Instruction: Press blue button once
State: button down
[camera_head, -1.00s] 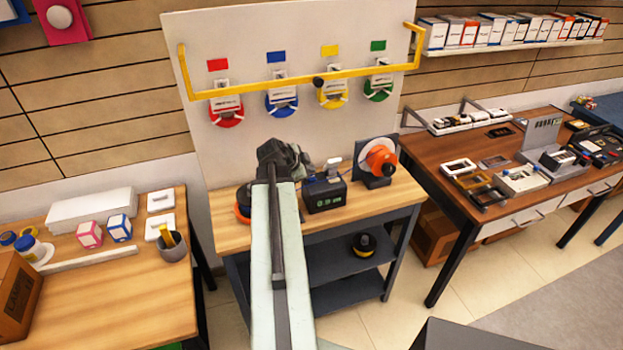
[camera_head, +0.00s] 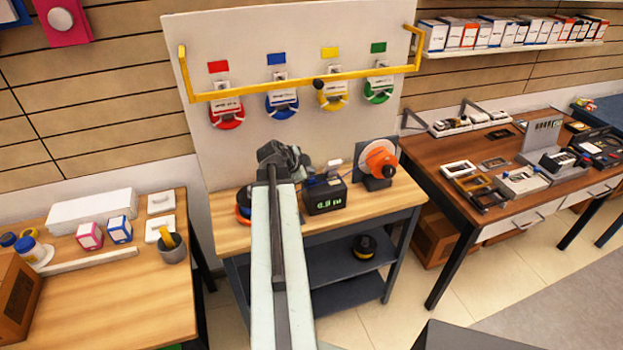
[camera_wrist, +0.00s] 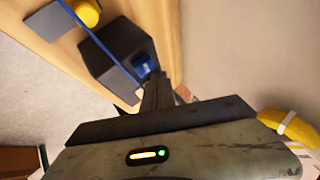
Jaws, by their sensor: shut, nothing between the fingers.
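A round blue fixture (camera_head: 282,105) hangs on the white board below a blue card (camera_head: 276,59), between red and yellow ones. I cannot tell whether it is the blue button. My gripper (camera_head: 281,155) is below it in the picture, over the workbench, apart from the board as far as I can see. In the wrist view the fingers (camera_wrist: 157,90) are shut and empty. Their tips lie close in the picture to a small blue patch (camera_wrist: 143,65) on a dark box (camera_wrist: 114,50); contact cannot be told. My arm hides part of the bench.
A yellow bar (camera_head: 300,84) crosses in front of the board's fixtures. A black display box (camera_head: 325,194) and an orange dome on a stand (camera_head: 380,160) are on the workbench, right of my gripper. Side tables flank the bench, left (camera_head: 110,290) and right (camera_head: 440,160).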

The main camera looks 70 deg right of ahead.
dwell(0.7)
jog(key=shift+f+b, duration=0.4)
jog(key=shift+f+b, duration=0.55)
dwell(0.5)
jog(key=shift+r+p, duration=1)
notch_tip(320, 180, up, 5)
jog(key=p, duration=0.5)
jog(key=shift+r, duration=0.1)
dwell(0.5)
